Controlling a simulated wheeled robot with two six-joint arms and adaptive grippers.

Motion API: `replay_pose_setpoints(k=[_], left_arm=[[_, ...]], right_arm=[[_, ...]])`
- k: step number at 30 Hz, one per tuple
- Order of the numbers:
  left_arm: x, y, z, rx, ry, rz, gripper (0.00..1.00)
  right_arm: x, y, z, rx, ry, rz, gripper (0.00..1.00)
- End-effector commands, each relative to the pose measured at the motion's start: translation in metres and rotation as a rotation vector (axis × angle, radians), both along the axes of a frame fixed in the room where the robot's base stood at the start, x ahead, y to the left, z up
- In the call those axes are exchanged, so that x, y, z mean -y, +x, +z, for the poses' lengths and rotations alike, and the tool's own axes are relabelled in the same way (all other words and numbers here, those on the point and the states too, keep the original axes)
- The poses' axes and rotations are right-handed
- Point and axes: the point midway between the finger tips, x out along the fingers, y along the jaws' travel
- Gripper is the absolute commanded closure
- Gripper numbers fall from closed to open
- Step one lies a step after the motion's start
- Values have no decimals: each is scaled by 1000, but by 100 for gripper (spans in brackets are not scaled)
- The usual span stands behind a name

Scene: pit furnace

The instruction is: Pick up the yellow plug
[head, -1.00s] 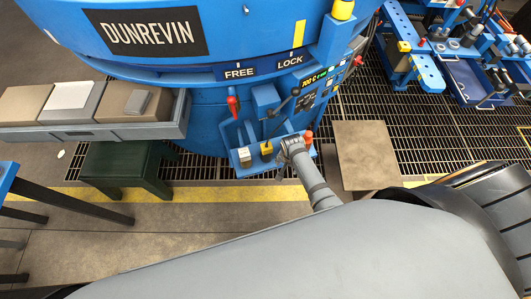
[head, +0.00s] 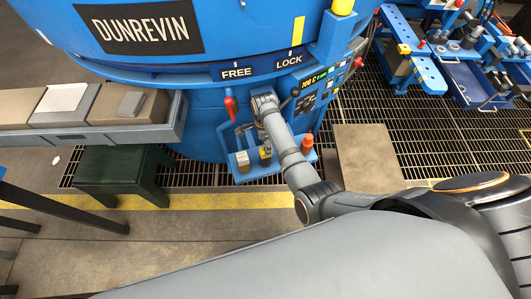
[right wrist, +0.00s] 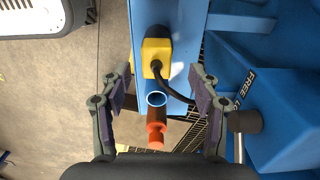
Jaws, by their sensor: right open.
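The yellow plug (head: 265,152) sits on a blue shelf (head: 245,176) at the front of the blue furnace, partly covered by my right arm in the head view. In the right wrist view the yellow plug (right wrist: 156,58) has a dark upper part and a black cable curving to the right. My right gripper (head: 243,128) is above the back of the shelf. In the right wrist view its two fingers (right wrist: 160,82) are spread wide, one on each side of the plug's line, with nothing between the pads. My left gripper is not in view.
A red-handled lever (head: 230,107) rises behind. The furnace wall (head: 200,130) is close.

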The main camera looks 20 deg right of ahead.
Motion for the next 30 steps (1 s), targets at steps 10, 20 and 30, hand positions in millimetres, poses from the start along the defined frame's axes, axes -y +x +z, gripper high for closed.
replay_pose_setpoints(k=[10, 20, 30], left_arm=[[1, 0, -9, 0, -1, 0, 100], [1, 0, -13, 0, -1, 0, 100], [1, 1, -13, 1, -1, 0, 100]], right_arm=[[3, -5, -37, -2, 0, 0, 38], [2, -5, -54, 1, 1, 0, 38], [2, -5, -54, 1, 1, 0, 77]])
